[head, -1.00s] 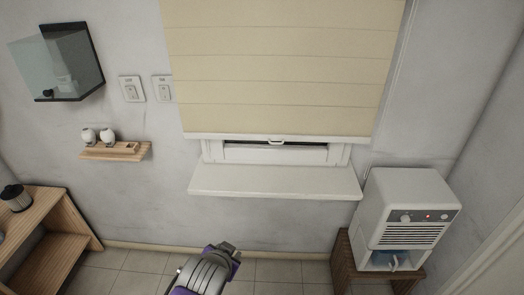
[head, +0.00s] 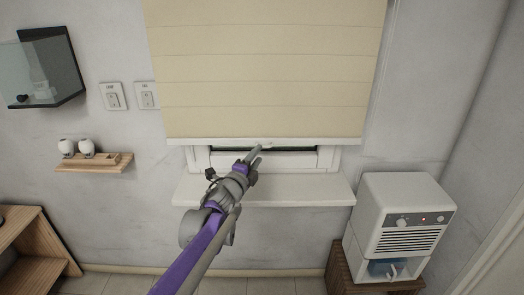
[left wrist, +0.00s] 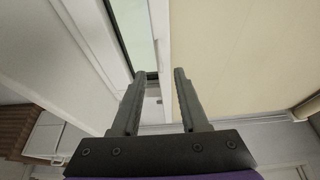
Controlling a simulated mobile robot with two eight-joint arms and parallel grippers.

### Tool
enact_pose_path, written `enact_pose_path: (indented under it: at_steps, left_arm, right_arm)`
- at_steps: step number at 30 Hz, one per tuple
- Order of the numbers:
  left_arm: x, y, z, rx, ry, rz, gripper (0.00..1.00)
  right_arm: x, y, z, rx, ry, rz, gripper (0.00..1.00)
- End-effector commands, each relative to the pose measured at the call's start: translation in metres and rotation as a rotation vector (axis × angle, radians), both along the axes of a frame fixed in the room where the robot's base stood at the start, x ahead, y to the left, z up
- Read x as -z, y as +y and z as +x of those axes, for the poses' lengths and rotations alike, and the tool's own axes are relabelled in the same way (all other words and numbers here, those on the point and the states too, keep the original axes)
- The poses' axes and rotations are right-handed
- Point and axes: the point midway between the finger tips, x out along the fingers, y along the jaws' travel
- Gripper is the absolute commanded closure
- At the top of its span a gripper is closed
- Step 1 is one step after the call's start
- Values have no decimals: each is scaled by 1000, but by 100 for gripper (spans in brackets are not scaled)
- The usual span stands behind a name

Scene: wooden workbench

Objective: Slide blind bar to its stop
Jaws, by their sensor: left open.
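The cream blind (head: 262,70) hangs over the window, with its white bottom bar (head: 320,140) a little above the sill. My left gripper (head: 257,149) reaches up from below to the middle of the bar, partly hiding the bar's small handle. In the left wrist view, my left gripper (left wrist: 160,73) is open, its two dark fingers apart. The white bar (left wrist: 160,35) runs lengthwise in line with the gap between the fingers. I cannot tell whether they touch it. My right gripper is not in view.
The white sill (head: 300,191) juts out below the window. A white appliance (head: 402,215) on a wooden stand is at the right. A small shelf (head: 95,163), wall switches (head: 113,97) and a glass-fronted box (head: 45,70) are at the left.

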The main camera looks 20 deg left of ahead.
Motion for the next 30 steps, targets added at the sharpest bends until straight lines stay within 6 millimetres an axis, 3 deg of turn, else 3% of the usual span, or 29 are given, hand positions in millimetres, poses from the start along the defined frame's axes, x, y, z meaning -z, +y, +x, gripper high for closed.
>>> enact_pose_path:
  at_steps: [3, 9, 19, 20, 27, 30]
  left_arm:
    - [0, -3, 21, 1, 0, 0, 56]
    - [0, -5, 41, 0, 0, -2, 56]
    - [0, -5, 45, -1, 1, -2, 56]
    - [0, -5, 45, -1, 1, -2, 58]
    - [0, -5, 45, -1, 1, -2, 100]
    - [0, -5, 45, -1, 1, -2, 100]
  right_arm:
    - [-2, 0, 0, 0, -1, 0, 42]
    - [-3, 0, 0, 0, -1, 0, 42]
    - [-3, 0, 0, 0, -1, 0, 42]
    - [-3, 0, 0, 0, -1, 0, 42]
    - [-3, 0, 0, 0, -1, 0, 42]
    - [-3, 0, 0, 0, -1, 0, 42]
